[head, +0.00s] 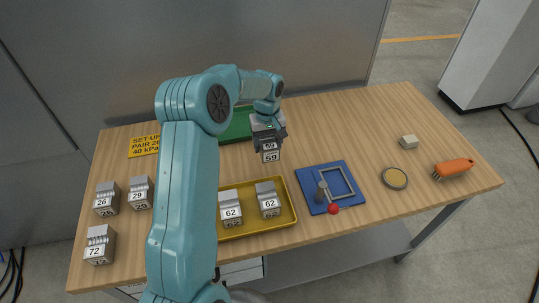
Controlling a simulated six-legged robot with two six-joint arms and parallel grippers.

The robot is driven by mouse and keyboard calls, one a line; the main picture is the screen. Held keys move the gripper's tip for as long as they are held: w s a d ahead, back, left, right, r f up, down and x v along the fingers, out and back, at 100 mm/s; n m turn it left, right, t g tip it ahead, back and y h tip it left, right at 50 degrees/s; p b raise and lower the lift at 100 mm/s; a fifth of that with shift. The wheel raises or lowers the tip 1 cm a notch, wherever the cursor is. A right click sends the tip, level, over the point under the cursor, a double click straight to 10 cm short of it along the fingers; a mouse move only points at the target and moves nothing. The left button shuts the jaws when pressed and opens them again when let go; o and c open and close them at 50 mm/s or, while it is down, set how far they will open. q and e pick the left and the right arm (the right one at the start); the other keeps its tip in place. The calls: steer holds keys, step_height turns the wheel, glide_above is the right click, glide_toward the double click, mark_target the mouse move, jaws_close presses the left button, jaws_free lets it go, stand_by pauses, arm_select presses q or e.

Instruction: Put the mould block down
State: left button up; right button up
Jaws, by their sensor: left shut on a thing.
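My left gripper (268,143) is shut on a mould block (270,152) labelled 59. It holds the block over the middle of the table, at the front edge of a green tray (236,125). Whether the block touches anything below is hard to tell. A yellow tray (286,219) in front holds two grey blocks labelled 62, a left one (230,207) and a right one (268,199). My left arm covers part of both trays. My right gripper is not in view.
Blocks labelled 26 (107,199), 29 (140,193) and 72 (100,245) stand at the left. A yellow sign (144,146) lies behind them. A blue mat (313,177) with a frame and red ball, a round dish (394,178), an orange brush (454,167) and a beige block (409,142) lie right. The back right is clear.

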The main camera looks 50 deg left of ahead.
mark_target(268, 166)
arm_select(q)
steer(key=f, duration=0.3)
steer(key=shift+a, duration=0.2)
step_height(268, 166, down, 4)
steer(key=shift+d+r+p, duration=0.15)
steer(key=shift+r+p, duration=0.1)
steer(key=shift+p, duration=0.35)
steer(key=shift+w+f, duration=0.1)
steer(key=shift+f, duration=0.3)
steer(key=shift+r, duration=0.1)
steer(key=o, duration=1.7)
steer(key=shift+f, duration=0.25)
steer(key=shift+c, duration=0.2)
steer(key=shift+r, duration=0.1)
